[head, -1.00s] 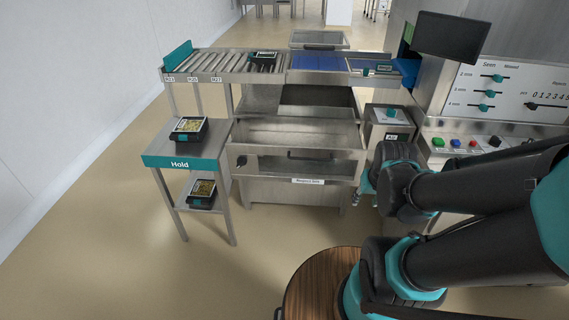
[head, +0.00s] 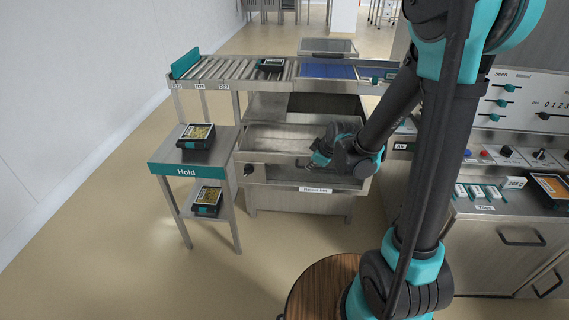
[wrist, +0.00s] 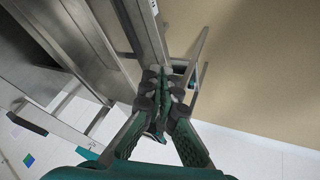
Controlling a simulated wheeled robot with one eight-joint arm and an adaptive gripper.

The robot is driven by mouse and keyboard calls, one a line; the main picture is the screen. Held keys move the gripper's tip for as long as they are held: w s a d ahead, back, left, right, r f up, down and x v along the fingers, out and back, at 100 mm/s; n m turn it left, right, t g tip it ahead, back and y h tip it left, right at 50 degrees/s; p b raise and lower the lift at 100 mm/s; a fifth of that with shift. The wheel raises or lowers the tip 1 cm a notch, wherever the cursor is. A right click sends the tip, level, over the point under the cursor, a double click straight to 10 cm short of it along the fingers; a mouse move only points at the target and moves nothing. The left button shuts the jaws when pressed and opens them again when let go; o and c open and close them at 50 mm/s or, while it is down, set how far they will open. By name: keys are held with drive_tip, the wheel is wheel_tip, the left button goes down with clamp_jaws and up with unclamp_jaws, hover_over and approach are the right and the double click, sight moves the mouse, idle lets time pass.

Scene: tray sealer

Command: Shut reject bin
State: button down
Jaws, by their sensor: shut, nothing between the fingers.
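The reject bin (head: 272,172) is a steel drawer below the conveyor, with a label low on its front. It stands pulled out, and its open top and inside show in the head view. My gripper (head: 318,160) is at the bin's front, right of its middle, and hides the handle area there. In the wrist view my gripper (wrist: 165,90) has its fingers together with nothing between them, close to a steel edge (wrist: 148,35). I cannot tell whether the fingertips touch the bin.
A Hold stand (head: 180,168) with black trays is left of the bin. A roller conveyor (head: 225,70) runs behind and above. A control panel (head: 520,105) and counter stand to the right.

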sight(286, 163)
drive_tip(key=shift+w+a+f+n+y, duration=0.15)
drive_tip(key=shift+w+a+f+n, duration=0.4)
drive_tip(key=shift+w+a+f, duration=1.3)
drive_tip(key=shift+w+a+f+n+y, duration=0.1)
drive_tip(key=shift+w+a+f+n, duration=0.5)
drive_tip(key=shift+w+a+f, duration=1.25)
drive_tip(key=shift+w+a+f+n+y, duration=0.15)
drive_tip(key=shift+w+a+f+n, duration=0.4)
drive_tip(key=shift+w+a+f, duration=1.25)
drive_tip(key=shift+w+d+r, duration=0.5)
drive_tip(key=shift+w+d, duration=0.1)
drive_tip(key=w, duration=2.2)
drive_tip(key=shift+w, duration=0.4)
